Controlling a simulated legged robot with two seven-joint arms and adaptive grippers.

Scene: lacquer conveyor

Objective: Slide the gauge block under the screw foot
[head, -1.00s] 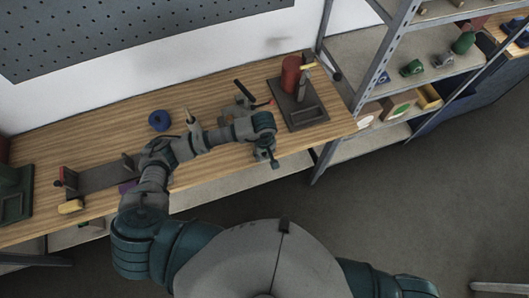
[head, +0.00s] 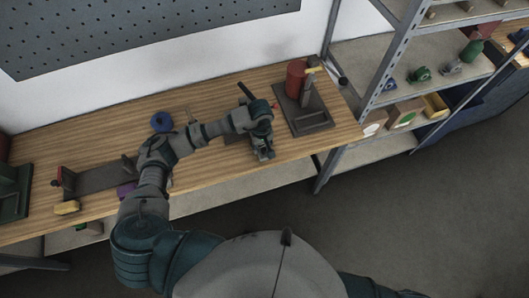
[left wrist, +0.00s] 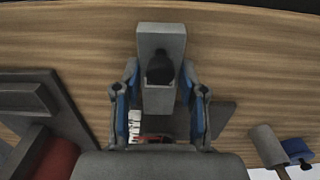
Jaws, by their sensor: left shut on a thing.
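My left gripper (left wrist: 160,105) is low over the front part of the bench. Its blue-padded fingers are shut on a grey block (left wrist: 160,32), which looks like the gauge block. The block is wider at its far end, and a dark round knob (left wrist: 160,68) shows over its middle. In the head view my left gripper (head: 262,150) is near the bench's front edge, and its fingers and the block are hard to make out. A dark plate (left wrist: 222,115) shows beside the fingers. A black lever (head: 245,90) stands behind my wrist. I cannot make out the screw foot clearly. My right gripper is not in view.
A dark stand (head: 312,122) with a red cylinder (head: 296,78) is close to the gripper's right. A blue ring (head: 161,122), a purple piece (head: 126,190) and a grey plate fixture (head: 95,178) are to the left. A metal shelf (head: 400,60) adjoins the bench's right end.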

